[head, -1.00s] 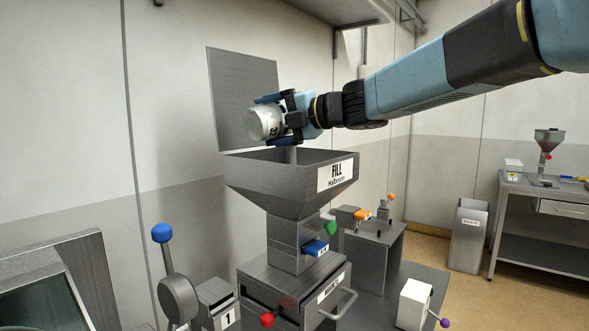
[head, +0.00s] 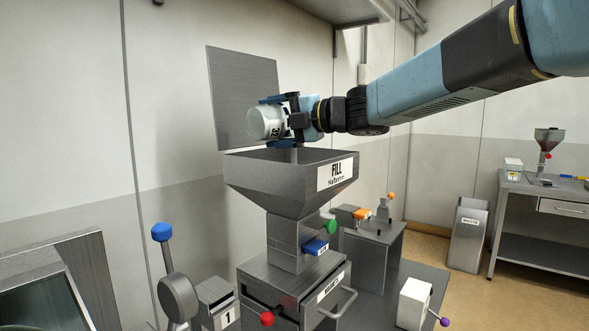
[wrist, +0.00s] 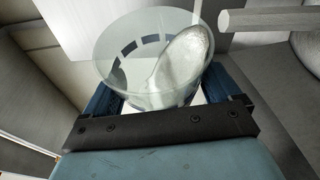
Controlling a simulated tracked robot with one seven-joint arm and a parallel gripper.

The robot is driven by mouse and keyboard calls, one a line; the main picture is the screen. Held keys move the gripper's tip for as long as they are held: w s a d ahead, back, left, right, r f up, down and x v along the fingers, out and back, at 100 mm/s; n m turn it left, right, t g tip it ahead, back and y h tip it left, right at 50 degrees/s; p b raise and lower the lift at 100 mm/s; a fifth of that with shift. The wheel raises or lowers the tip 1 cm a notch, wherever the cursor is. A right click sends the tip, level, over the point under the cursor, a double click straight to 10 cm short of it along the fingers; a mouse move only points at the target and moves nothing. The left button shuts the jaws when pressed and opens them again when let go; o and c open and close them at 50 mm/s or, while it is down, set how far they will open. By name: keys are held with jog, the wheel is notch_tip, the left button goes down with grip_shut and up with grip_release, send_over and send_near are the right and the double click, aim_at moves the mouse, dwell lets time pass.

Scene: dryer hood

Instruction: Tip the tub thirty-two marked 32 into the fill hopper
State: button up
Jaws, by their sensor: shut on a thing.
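The tub (head: 268,122) is a pale, translucent round tub with a dark mark on its side. It lies tilted on its side above the fill hopper, its open end towards the left. In the wrist view the tub (wrist: 150,62) shows white material inside, sloping up against one wall. My gripper (head: 283,120) is shut on the tub, its blue fingers on either side of it. The fill hopper (head: 265,183) is a grey metal funnel labelled FILL, directly below the tub and apart from it. The inside of the hopper is mostly hidden.
A grey raised plate (head: 240,98) stands behind the hopper. Below are a drawer unit (head: 290,290) with a red knob, a blue-knobbed lever (head: 162,233) and a white box (head: 412,303) with a purple knob. A bin (head: 468,235) and side bench (head: 545,200) stand at right.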

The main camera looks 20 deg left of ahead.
jog(key=shift+w+d+f+m, duration=0.1)
jog(key=shift+w+f+m, duration=0.1)
jog(key=shift+m, duration=0.1)
dwell(0.4)
jog(key=shift+w+d+r+m+y+p, duration=0.2)
jog(key=shift+r+m+y, duration=0.1)
jog(key=shift+m, duration=0.35)
jog(key=shift+w+d+r+m+y+p, duration=0.15)
jog(key=shift+w+m+y, duration=0.15)
jog(key=shift+m, duration=0.3)
jog(key=shift+w+d+r+m+y+p, duration=0.15)
jog(key=shift+r+m+y, duration=0.15)
jog(key=shift+m, duration=0.35)
dwell(1.3)
jog(key=shift+s+a+f+n+h, duration=0.25)
jog(key=shift+s+n+h, duration=0.1)
jog(key=shift+n, duration=0.35)
jog(key=shift+s+a+f+n+h, duration=0.2)
jog(key=shift+s+f+n+h, duration=0.05)
jog(key=shift+n, duration=0.35)
jog(key=shift+s+a+f+n+h, duration=0.15)
jog(key=shift+s+f+n+h, duration=0.05)
jog(key=shift+n, duration=0.4)
jog(key=shift+r+n, duration=0.15)
jog(key=shift+n, duration=0.15)
jog(key=shift+s, duration=0.1)
